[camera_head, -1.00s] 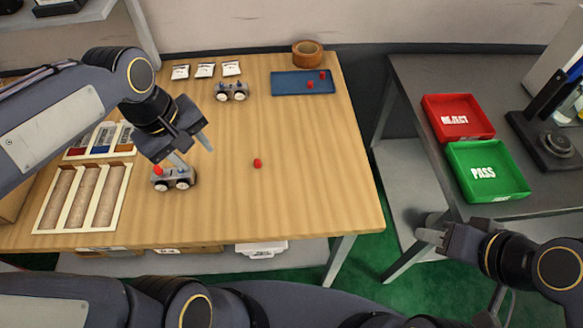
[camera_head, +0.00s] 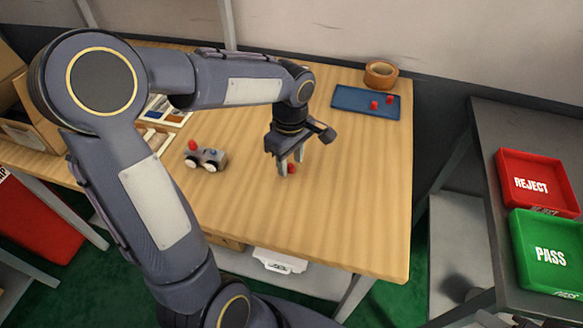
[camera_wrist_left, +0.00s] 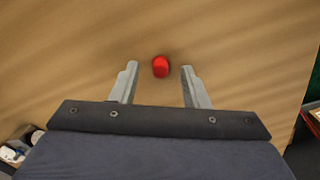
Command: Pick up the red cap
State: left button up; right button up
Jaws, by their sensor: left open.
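A small red cap (camera_head: 292,169) lies on the wooden table at my left gripper's fingertips. My left gripper (camera_head: 288,166) is open and points down at it. In the left wrist view, the red cap (camera_wrist_left: 160,66) shows between the two fingertips (camera_wrist_left: 159,69), with a gap on each side and no touch visible. Whether the tips reach table level is hard to tell. A grey wheeled device (camera_head: 207,159) with a red cap (camera_head: 192,146) on it stands to the left. My right gripper is not in view.
A red REJECT bin (camera_head: 545,178) and a green PASS bin (camera_head: 550,245) are on the grey side table. The table's front right is clear.

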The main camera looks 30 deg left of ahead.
pick_arm(q)
jog(key=shift+f, duration=0.25)
grip_shut()
jog(key=shift+r, duration=0.15)
